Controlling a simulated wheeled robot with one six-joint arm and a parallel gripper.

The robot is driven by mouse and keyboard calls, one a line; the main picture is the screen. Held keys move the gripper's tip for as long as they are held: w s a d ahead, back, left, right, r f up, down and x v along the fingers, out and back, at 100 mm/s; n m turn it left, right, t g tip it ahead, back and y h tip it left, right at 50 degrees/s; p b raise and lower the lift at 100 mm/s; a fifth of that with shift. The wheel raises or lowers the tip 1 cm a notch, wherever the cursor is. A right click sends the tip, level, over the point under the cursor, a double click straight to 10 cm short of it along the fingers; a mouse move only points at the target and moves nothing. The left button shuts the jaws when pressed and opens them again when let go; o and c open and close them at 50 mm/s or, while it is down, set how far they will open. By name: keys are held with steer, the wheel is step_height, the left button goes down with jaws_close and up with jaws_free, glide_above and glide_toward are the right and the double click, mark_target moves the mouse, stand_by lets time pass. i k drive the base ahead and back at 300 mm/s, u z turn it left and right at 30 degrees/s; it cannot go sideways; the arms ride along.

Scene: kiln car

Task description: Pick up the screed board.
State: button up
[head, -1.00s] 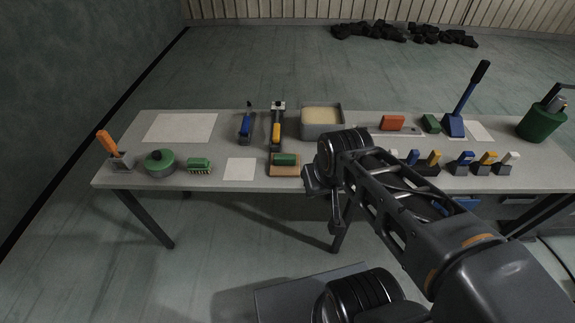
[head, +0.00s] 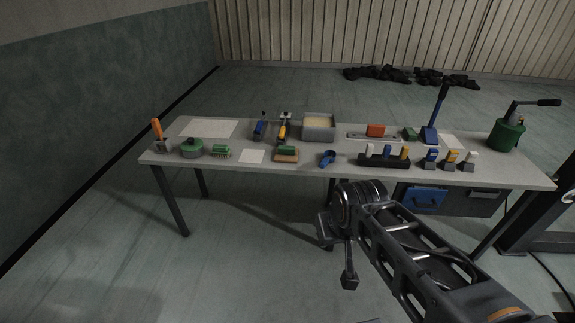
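The screed board (head: 357,136) appears to be the long, pale, flat strip with an orange-red block handle (head: 375,130) on top. It lies flat towards the back of the grey table, right of the middle. My gripper (head: 341,262) hangs at the end of my arm in front of the table's near edge, well apart from the board. It touches nothing that I can see. Its fingers are small and dark, so I cannot tell whether they are open.
On the table (head: 240,174), a sand-filled box (head: 319,131) stands left of the board and a green block (head: 410,134) right of it. A dark rack (head: 384,161) with coloured handles and a blue scoop (head: 327,158) are in front. A green can (head: 507,134) stands far right.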

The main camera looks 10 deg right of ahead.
mark_target(286, 153)
steer(key=u, duration=0.55)
steer(key=i, duration=0.5)
steer(key=u, duration=0.6)
steer(key=i, duration=0.95)
steer(key=z, duration=0.7)
steer(key=i, duration=0.75)
steer(key=z, duration=0.7)
